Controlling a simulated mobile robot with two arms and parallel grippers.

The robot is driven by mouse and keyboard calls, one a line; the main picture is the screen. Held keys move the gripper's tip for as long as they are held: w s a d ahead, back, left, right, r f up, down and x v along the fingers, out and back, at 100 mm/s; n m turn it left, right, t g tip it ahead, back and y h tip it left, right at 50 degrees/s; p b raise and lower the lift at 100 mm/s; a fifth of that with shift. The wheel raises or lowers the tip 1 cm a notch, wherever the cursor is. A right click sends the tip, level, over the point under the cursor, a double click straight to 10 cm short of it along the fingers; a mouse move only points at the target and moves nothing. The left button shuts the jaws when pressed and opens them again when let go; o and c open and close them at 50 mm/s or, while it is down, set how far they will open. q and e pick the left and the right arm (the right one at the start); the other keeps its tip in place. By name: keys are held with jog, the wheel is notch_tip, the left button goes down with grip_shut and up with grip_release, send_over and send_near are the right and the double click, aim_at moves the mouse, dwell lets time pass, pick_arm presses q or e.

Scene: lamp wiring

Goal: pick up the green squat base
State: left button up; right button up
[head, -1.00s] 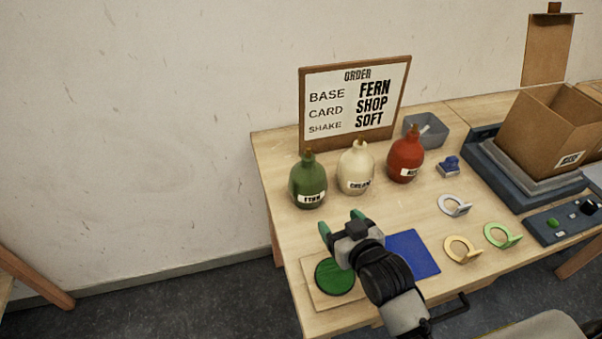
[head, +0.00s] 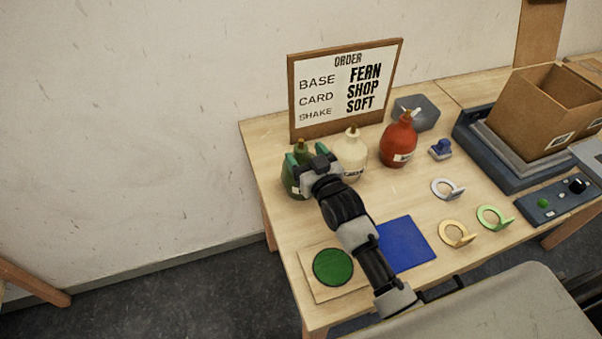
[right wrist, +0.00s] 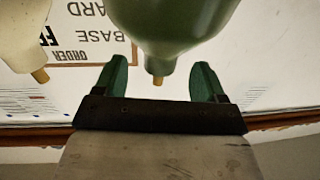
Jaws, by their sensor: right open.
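The green squat base (head: 290,184) is a round bottle-shaped lamp base with a narrow neck, upright at the table's left. It also shows in the right wrist view (right wrist: 178,25), with its brown tip between the fingers. My right gripper (head: 306,160) is open at the neck of the green base, partly covering it in the head view. In the right wrist view the open fingers (right wrist: 158,84) stand on either side of the neck, with gaps. My left gripper is not in view.
The cream base (head: 352,150) stands close to the right of my gripper, and the red base (head: 398,145) is further right. An order board (head: 345,85) stands behind. A green disc (head: 333,267) on a wooden plate and a blue mat (head: 407,243) lie in front.

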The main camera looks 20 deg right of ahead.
jog(key=shift+w+a+f, duration=0.1)
jog(key=shift+w+a, duration=0.05)
jog(key=shift+w, duration=0.6)
jog(key=shift+w+a+f, duration=0.1)
jog(key=shift+w, duration=0.6)
jog(key=shift+s+r, duration=0.1)
